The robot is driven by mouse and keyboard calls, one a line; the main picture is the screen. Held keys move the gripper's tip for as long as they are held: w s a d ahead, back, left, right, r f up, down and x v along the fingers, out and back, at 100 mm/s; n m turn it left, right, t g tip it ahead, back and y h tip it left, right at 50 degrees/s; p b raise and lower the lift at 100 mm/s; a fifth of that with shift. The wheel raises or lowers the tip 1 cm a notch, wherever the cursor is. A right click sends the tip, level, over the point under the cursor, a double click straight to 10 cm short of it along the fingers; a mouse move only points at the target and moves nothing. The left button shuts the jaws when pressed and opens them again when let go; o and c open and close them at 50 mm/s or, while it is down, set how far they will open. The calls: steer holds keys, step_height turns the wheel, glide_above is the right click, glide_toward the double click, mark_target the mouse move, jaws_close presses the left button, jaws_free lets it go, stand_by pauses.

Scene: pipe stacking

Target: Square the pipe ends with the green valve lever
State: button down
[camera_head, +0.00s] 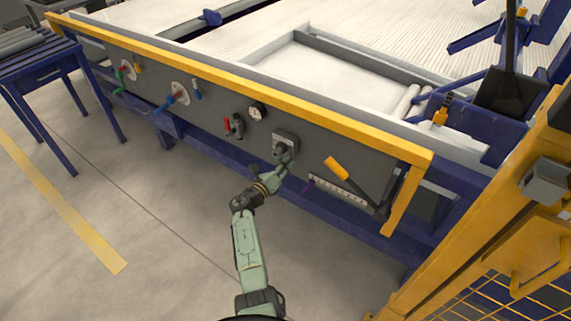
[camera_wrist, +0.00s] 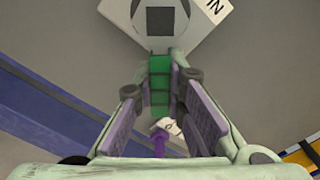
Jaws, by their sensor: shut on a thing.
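The green valve lever (camera_wrist: 159,84) stands between the fingers of my gripper (camera_wrist: 160,90) in the wrist view. The gripper is shut on it. The lever runs down from a round grey hub (camera_wrist: 160,20) on a pale plate marked "IN" (camera_wrist: 216,8). In the head view my gripper (camera_head: 284,160) is at the grey valve plate (camera_head: 288,139) on the front panel (camera_head: 215,112) and largely hides the lever. The pipe ends cannot be made out clearly in either view.
A pressure gauge (camera_head: 257,111) and a red-handled valve (camera_head: 228,126) are left of my gripper. A yellow-handled black lever (camera_head: 336,168) is to the right. A yellow rail (camera_head: 230,80) runs above the panel. In the wrist view, a purple piece (camera_wrist: 158,143) shows below the lever.

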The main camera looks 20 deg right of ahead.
stand_by(0.4)
steer(key=c, duration=1.6)
jaws_free()
steer(key=shift+s, duration=0.1)
steer(key=v, duration=1.2)
